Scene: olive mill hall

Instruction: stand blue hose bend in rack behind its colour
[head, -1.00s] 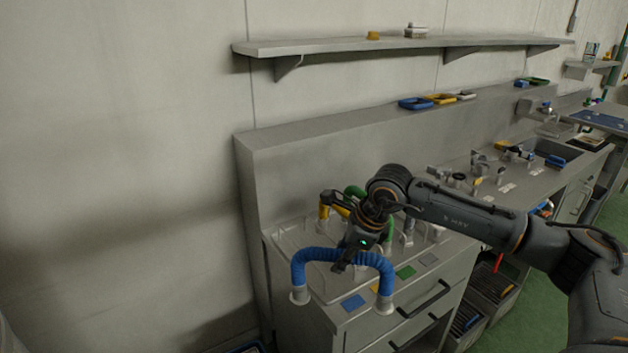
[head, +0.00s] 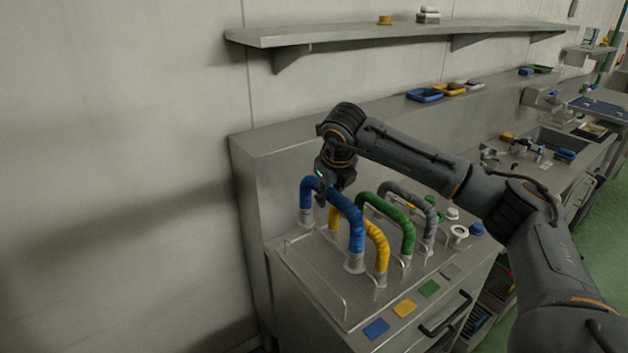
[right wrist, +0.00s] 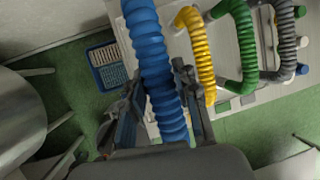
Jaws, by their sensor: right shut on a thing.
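The blue hose bend (head: 347,214) is an arch with pale end cuffs, held with its ends down over the left part of the rack (head: 310,276). My right gripper (head: 322,194) is shut on its top. In the right wrist view the blue hose (right wrist: 150,50) passes between the fingers (right wrist: 157,92). Whether its cuffs touch the rack I cannot tell. Yellow (head: 376,240), green (head: 398,218) and grey (head: 424,207) bends stand to its right. Blue (head: 376,328), yellow (head: 404,307), green (head: 429,288) and grey (head: 451,271) patches line the front edge. My left gripper is out of view.
Wire dividers (head: 327,287) rise from the rack, with bare room at its left front. A raised back ledge and wall stand behind, with a shelf (head: 350,33) above. White fittings (head: 459,233) and a blue one (head: 477,229) lie right of the bends.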

